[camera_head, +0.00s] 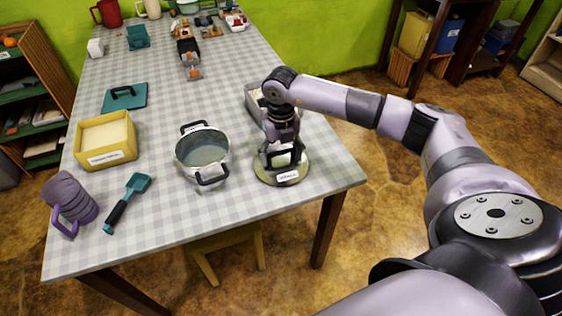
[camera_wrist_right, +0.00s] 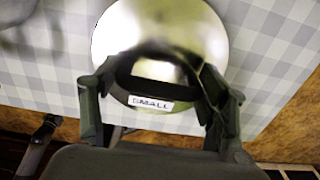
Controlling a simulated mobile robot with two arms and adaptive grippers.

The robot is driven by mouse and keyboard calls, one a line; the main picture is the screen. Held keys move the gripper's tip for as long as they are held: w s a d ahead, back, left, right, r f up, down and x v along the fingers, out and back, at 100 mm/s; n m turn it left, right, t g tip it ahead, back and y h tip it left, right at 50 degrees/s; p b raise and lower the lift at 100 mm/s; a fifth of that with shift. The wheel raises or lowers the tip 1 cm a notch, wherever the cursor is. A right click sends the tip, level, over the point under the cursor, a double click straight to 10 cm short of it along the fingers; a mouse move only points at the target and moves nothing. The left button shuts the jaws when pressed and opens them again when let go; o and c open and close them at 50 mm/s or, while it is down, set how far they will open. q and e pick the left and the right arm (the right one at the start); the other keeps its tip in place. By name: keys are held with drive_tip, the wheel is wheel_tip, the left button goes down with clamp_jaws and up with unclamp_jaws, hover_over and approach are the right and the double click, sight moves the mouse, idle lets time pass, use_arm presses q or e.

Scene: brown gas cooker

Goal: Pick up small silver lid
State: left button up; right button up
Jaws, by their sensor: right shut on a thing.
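The small silver lid (camera_head: 264,174) is a round, shiny disc near the right front edge of the checked table. In the right wrist view the lid (camera_wrist_right: 185,20) shows with a dark handle and a white label (camera_wrist_right: 151,103) reading "SMALL". My right gripper (camera_head: 285,158) comes down over the lid from above and is shut on its handle. In the wrist view its fingers (camera_wrist_right: 160,95) stand on both sides of the handle. I cannot tell whether the lid touches the table. My left gripper is not in view.
A silver pot (camera_head: 203,154) with dark handles stands just left of the lid. A grey box (camera_head: 253,101) is behind my gripper.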

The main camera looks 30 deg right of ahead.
drive_tip(key=c, duration=0.4)
drive_tip(key=shift+o, duration=0.2)
drive_tip(key=shift+r, duration=0.1)
